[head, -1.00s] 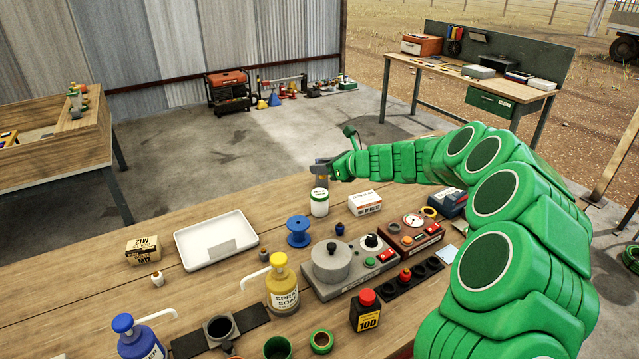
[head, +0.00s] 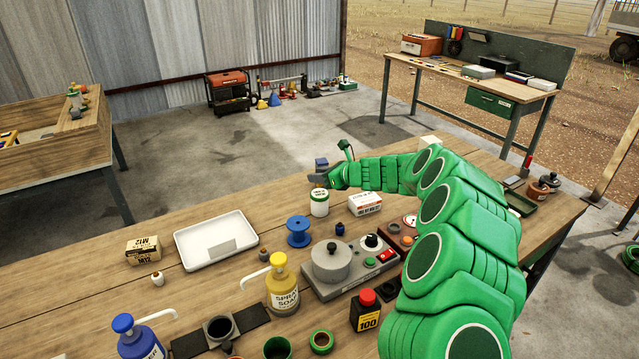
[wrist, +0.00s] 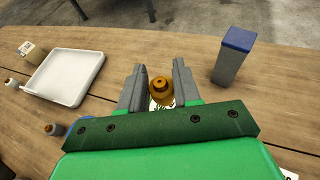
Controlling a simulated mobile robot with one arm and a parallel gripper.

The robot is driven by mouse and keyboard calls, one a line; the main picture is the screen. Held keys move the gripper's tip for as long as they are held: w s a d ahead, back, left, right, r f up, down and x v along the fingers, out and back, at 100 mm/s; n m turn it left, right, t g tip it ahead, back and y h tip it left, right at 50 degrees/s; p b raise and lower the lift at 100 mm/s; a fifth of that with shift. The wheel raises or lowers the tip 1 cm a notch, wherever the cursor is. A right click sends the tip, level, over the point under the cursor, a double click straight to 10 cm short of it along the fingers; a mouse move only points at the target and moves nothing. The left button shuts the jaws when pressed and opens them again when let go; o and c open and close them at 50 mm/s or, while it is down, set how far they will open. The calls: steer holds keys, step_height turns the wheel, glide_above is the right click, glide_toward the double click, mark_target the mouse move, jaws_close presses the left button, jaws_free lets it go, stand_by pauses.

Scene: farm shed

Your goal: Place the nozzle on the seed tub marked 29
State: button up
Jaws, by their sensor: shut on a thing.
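The nozzle (wrist: 160,91) is a small brass-brown stepped round piece, upright between the fingertips of my gripper (wrist: 158,88) in the wrist view. My gripper is shut on it. In the head view my gripper (head: 319,181) is right above a white seed tub (head: 320,206) with a green top. A small part of the tub's white and green top shows under the nozzle in the wrist view (wrist: 155,104). The nozzle is at or just over the tub's top; I cannot tell if they touch. The tub's number is too small to read.
A grey block with a blue top (wrist: 233,56) stands close to the right of my fingers in the wrist view. A white box (head: 365,203), a blue spool (head: 299,232) and a hotplate device (head: 335,275) stand near the tub. A white tray (head: 190,251) lies to the left.

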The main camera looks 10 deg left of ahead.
steer(key=shift+f, duration=1.35)
steer(key=o, duration=1)
steer(key=shift+f, duration=0.1)
steer(key=shift+s+d+r, duration=0.2)
steer(key=shift+d+r, duration=0.2)
steer(key=shift+d, duration=0.05)
steer(key=v, duration=1.1)
